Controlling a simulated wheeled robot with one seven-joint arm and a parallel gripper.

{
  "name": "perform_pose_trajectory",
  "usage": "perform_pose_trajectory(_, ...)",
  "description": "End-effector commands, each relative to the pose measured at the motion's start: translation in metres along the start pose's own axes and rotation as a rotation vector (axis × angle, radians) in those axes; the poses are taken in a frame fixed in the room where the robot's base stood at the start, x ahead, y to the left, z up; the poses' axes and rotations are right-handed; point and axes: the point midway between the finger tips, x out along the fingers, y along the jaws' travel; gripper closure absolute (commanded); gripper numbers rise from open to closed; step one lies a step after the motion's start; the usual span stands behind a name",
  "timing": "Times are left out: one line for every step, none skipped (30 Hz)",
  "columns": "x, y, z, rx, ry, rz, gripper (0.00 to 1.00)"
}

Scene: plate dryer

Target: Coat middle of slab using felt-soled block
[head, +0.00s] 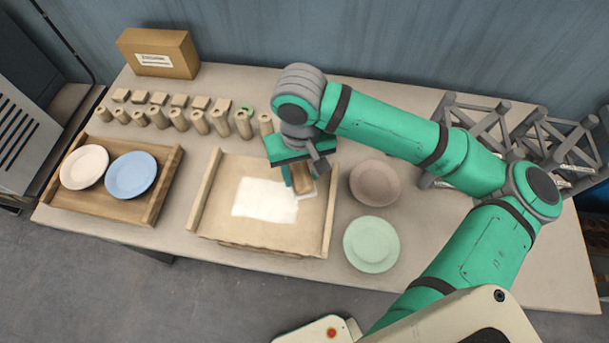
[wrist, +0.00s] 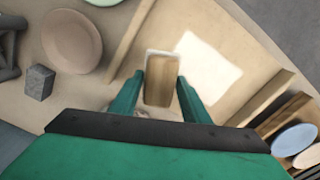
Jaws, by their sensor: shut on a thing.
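The slab (head: 222,185) is a tan board with raised wooden side rails in the middle of the table. A white coated patch (head: 262,201) covers part of its middle; it also shows in the wrist view (wrist: 207,68). The felt-soled block (head: 304,187) is wooden with a pale sole edge, and it is at the right end of the white patch. My gripper (head: 302,180) is shut on the block, with a finger on each side in the wrist view (wrist: 161,88). I cannot tell whether the sole touches the slab.
A wooden tray (head: 160,205) with a pink plate (head: 84,166) and a blue plate (head: 131,175) is at the left. A brown plate (head: 375,183) and a green plate (head: 371,244) lie right of the slab. Several wooden pegs, a cardboard box (head: 158,53) and grey racks (head: 480,125) stand behind.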

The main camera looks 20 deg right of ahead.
Motion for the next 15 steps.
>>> perform_pose_trajectory(-0.005, 0.000, 0.000, 0.000, 0.001, 0.001, 0.94)
perform_pose_trajectory(-0.008, 0.000, 0.000, 0.000, 0.002, 0.001, 0.94)
perform_pose_trajectory(-0.011, 0.000, 0.000, 0.001, 0.002, 0.001, 0.94)
perform_pose_trajectory(-0.014, 0.000, 0.000, 0.001, 0.001, 0.000, 0.94)
perform_pose_trajectory(-0.017, 0.000, 0.000, 0.001, 0.001, -0.001, 0.94)
perform_pose_trajectory(-0.020, 0.000, 0.000, 0.001, 0.001, -0.001, 0.94)
perform_pose_trajectory(-0.022, 0.000, 0.000, 0.001, 0.001, 0.000, 0.94)
perform_pose_trajectory(-0.024, 0.000, 0.000, 0.000, 0.001, 0.000, 0.94)
perform_pose_trajectory(-0.025, 0.000, 0.000, 0.000, 0.000, 0.000, 0.94)
perform_pose_trajectory(-0.026, -0.001, 0.000, 0.000, 0.000, 0.000, 0.94)
perform_pose_trajectory(-0.027, -0.001, 0.000, 0.000, 0.000, 0.000, 0.94)
perform_pose_trajectory(-0.028, -0.001, 0.000, -0.001, 0.000, 0.000, 0.94)
perform_pose_trajectory(-0.028, -0.001, 0.000, -0.001, 0.000, 0.000, 0.94)
perform_pose_trajectory(-0.028, -0.001, 0.000, -0.001, 0.000, 0.000, 0.94)
perform_pose_trajectory(-0.028, -0.001, 0.000, -0.001, 0.000, 0.000, 0.94)
